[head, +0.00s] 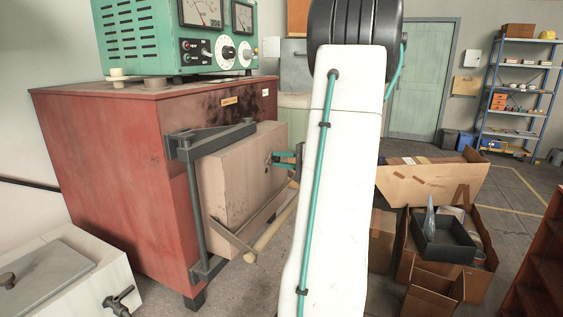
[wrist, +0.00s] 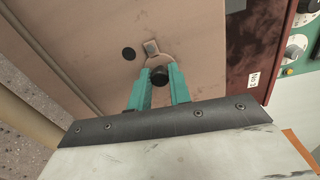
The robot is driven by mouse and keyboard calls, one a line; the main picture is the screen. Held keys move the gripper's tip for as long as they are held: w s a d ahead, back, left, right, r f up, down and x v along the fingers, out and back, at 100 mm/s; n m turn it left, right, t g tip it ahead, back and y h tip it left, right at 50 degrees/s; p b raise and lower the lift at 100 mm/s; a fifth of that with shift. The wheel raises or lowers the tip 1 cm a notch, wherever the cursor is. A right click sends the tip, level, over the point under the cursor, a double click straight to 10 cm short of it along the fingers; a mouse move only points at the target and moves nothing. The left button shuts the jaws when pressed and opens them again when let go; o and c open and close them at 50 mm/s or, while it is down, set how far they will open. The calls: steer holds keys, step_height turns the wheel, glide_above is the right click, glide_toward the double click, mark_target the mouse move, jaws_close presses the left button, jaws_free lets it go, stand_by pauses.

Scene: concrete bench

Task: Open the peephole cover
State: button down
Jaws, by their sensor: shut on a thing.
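The peephole cover (wrist: 163,52) is a small tan, rounded plate on the face of a tan box-shaped door (wrist: 90,30), with a grey tab (wrist: 151,47) near its top. A dark round hole (wrist: 128,54) shows to the left of the cover, apart from it. My gripper (wrist: 159,84) has its two teal fingers shut on the cover's black knob (wrist: 160,76). In the head view, my gripper (head: 278,160) reaches the right face of the tan door (head: 225,175); the cover itself is too small to make out there.
The door hangs on a dark grey bracket (head: 193,200) on a red cabinet (head: 100,170). A pale wooden handle (head: 270,232) sticks out below the door. A green meter unit (head: 170,40) stands on top. Cardboard boxes (head: 430,180) lie to the right.

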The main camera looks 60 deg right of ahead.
stand_by(0.3)
steer(key=c, duration=1.3)
jaws_free()
steer(key=s, duration=0.7)
steer(key=shift+s+d+r, duration=0.2)
steer(key=shift+s+d, duration=0.1)
steer(key=shift+s, duration=0.1)
